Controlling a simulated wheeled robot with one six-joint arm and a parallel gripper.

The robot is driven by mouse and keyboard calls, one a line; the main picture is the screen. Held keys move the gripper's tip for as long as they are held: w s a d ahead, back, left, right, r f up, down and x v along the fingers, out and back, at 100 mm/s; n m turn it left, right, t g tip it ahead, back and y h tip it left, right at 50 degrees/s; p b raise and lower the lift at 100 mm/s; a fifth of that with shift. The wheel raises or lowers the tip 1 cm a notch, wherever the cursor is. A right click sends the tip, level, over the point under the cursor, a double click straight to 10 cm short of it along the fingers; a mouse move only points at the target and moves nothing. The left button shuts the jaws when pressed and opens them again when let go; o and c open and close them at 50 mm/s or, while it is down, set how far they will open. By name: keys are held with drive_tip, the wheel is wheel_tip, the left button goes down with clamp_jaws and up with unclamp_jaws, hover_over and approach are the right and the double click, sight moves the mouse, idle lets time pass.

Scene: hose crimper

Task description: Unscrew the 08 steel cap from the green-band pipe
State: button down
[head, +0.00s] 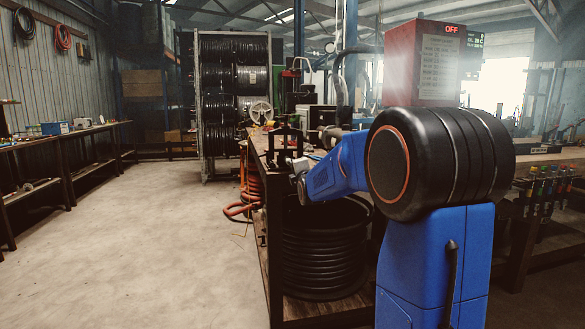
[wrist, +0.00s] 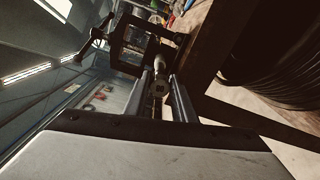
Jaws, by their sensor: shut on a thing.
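In the wrist view, a small round steel cap (wrist: 160,89) sits between the two fingers of my gripper (wrist: 164,88), end face toward the camera. My gripper is shut on it. A short pale metal pipe (wrist: 159,64) runs on from the cap toward a dark frame-like vise (wrist: 133,42). No green band can be made out, and the mark on the cap is too small to read. In the head view, the vise (head: 284,143) stands at the workbench's near left corner. My gripper is mostly hidden there behind my blue arm.
The workbench (head: 262,190) has a dark hose coil (head: 322,262) on its lower shelf. A red machine box (head: 424,62) with an OFF display stands behind my arm. Orange hose (head: 240,211) lies by the bench. The floor at left (head: 150,240) is clear.

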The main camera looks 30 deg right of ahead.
drive_tip(key=shift+r, duration=2.5)
